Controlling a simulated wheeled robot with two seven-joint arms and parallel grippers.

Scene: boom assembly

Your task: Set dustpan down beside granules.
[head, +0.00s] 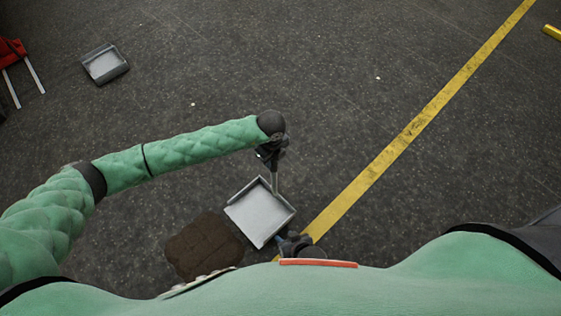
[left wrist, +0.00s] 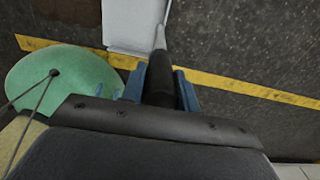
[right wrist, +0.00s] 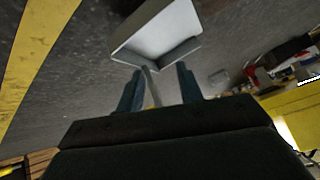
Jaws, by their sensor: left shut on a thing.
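The dustpan (head: 260,212) is a pale grey tray with raised walls. In the head view it appears immediately right of the dark brown granules (head: 205,247); I cannot tell whether it touches the floor. My left gripper (head: 268,155) is shut on the dustpan's black handle (left wrist: 160,75), and the pan shows beyond the fingers (left wrist: 128,25). My right gripper (head: 298,246) is near the pan's lower right corner. In the right wrist view its fingers (right wrist: 157,85) are spread, with a thin grey rod between them and the pan (right wrist: 158,35) beyond.
A second grey tray (head: 104,64) lies on the floor at upper left, beside a red object (head: 12,50) with pale prongs. A yellow floor line (head: 420,125) runs diagonally at right. The dark floor around is mostly clear. A yellow structure (right wrist: 290,110) shows at right in the right wrist view.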

